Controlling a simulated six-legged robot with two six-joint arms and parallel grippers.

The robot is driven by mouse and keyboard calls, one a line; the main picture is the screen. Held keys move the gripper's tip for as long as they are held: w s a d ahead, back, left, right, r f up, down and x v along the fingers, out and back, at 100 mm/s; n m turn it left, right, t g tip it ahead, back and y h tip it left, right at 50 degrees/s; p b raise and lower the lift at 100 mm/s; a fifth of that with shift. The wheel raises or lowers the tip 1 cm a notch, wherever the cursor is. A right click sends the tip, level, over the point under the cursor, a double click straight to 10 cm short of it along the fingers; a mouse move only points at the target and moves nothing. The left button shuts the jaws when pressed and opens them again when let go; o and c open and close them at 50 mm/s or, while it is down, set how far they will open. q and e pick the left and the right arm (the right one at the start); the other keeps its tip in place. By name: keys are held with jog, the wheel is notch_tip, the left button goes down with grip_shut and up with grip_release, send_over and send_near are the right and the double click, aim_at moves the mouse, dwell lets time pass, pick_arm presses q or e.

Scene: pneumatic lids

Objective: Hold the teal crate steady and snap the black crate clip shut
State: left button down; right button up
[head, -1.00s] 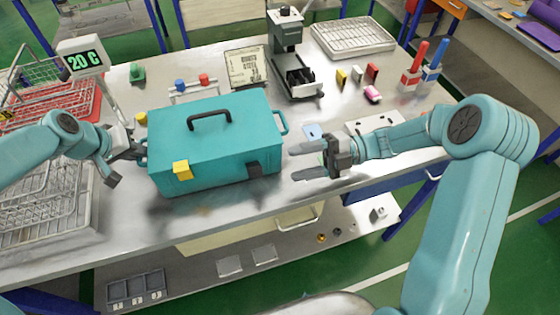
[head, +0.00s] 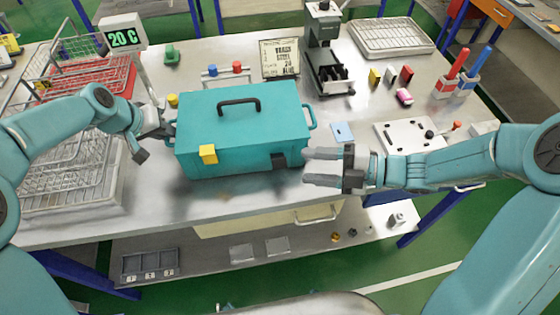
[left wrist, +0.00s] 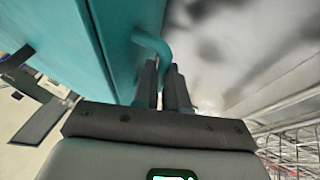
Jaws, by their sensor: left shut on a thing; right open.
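The teal crate (head: 240,151) stands on the steel table with its lid down and a black handle (head: 239,105) on top. A yellow clip (head: 208,154) sits at the left of its front. The black crate clip (head: 279,160) sits at the right of its front; its exact angle is too small to tell. My left gripper (head: 166,131) is shut on the crate's left side handle, and the left wrist view shows its fingers around that teal handle (left wrist: 152,44). My right gripper (head: 308,167) is open and empty, with its fingertips just right of the black clip.
Wire baskets (head: 70,170) crowd the table at the left, beside a display (head: 122,38) reading 20 C. A blue card (head: 342,131) and a pale panel (head: 405,137) lie to the right. The table is clear in front of the crate.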

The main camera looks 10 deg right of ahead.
aim_at(279, 164)
jog(key=x, duration=0.7)
jog(key=shift+w+a+f, duration=0.1)
jog(key=shift+w+a, duration=0.05)
jog(key=shift+a, duration=0.2)
grip_shut()
